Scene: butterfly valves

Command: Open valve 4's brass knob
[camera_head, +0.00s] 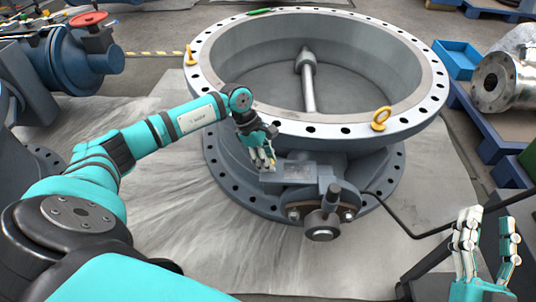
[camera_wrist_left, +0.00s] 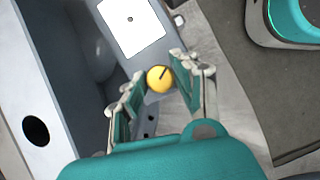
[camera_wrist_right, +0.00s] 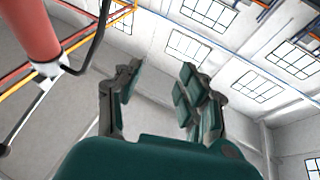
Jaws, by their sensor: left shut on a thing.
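The brass knob (camera_wrist_left: 158,79) is a round yellow cap with a dark slot line, in the left wrist view. It sits on the grey valve body beside a white label plate (camera_wrist_left: 130,22). My left gripper (camera_wrist_left: 152,85) has a finger on each side of the knob and is shut on it. In the head view my left gripper (camera_head: 264,160) reaches down to the valve's front, below the flange, and its fingers mostly hide the knob. My right gripper (camera_head: 487,225) is at the lower right, fingers up, open and empty, away from the valve. It also shows open in the right wrist view (camera_wrist_right: 160,85).
The large grey butterfly valve (camera_head: 420,118) stands on a sheet, with yellow eye bolts (camera_head: 381,118) on its rim. A gearbox (camera_head: 322,215) juts from its front. A blue valve with a red handwheel (camera_head: 92,32) is at upper left, a blue crate (camera_head: 457,60) at right.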

